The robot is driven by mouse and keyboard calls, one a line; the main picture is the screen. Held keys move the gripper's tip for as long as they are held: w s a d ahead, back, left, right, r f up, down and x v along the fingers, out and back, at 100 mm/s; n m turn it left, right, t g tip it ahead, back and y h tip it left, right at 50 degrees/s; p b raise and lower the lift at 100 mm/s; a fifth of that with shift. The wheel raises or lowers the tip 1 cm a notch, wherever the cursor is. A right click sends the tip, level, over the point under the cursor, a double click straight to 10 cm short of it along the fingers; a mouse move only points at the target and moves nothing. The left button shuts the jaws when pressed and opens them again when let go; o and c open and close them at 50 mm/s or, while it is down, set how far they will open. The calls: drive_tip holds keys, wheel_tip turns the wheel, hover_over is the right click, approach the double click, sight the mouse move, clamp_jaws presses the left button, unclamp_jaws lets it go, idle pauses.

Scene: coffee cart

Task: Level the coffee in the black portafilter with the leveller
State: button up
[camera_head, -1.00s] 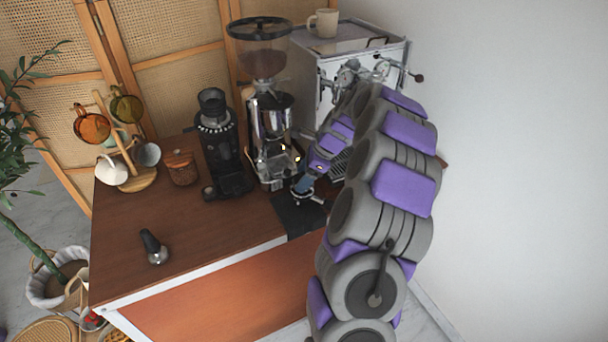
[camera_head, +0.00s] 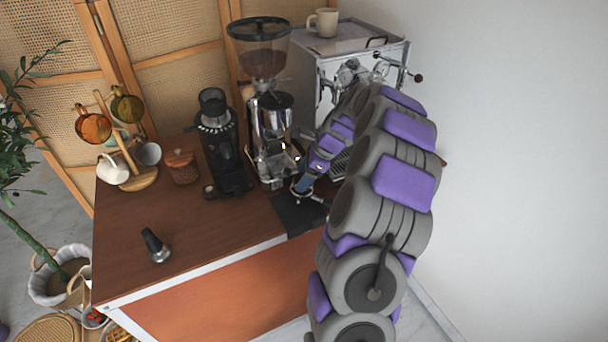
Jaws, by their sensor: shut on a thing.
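My arm reaches down over the dark mat (camera_head: 290,222) at the counter's right front corner. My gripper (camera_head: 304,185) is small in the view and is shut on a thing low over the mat. The held thing is mostly hidden by the fingers; I take it to be the leveller. Directly below the fingers is the round metal rim of the portafilter (camera_head: 300,194), with a dark part extending to the right. I cannot see the coffee inside, nor whether the leveller sits flat on the rim.
A black grinder (camera_head: 222,150) and a chrome grinder (camera_head: 268,130) stand behind the mat. The espresso machine (camera_head: 325,85) is at the back right. The counter's left middle is clear.

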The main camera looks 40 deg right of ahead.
drive_tip(key=shift+f+p, duration=0.3)
drive_tip(key=shift+p, duration=0.3)
idle(0.6)
drive_tip(key=shift+p, duration=0.7)
drive_tip(key=shift+f, duration=0.55)
idle(1.6)
drive_tip(key=shift+p, duration=0.7)
drive_tip(key=shift+a, duration=0.1)
